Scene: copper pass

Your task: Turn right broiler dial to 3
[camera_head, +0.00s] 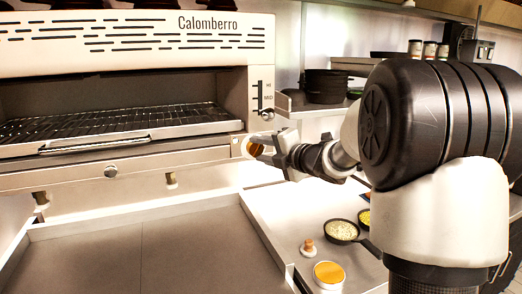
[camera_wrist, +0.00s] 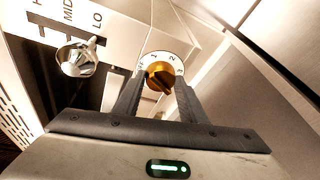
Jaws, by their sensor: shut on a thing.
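The right broiler dial (camera_wrist: 160,74) is a brass knob on a white ring with 1, 2 and 3 printed along its upper and right side in the wrist view. Its grip bar runs slantwise; which number it points to I cannot tell. In the head view the dial (camera_head: 249,148) sits at the right end of the broiler's lower front, partly covered by my gripper (camera_head: 266,145). In the wrist view the two dark fingers of my gripper (camera_wrist: 158,88) stand on either side of the knob, shut on it.
The broiler (camera_head: 120,165) has a wire rack and a slider lever (camera_wrist: 78,60) beside HI, MID and LO marks. A metal counter (camera_head: 300,215) below holds small pans (camera_head: 342,230), a wooden-topped stopper (camera_head: 309,247) and an orange-filled tub (camera_head: 329,273). A shelf with pots is at right.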

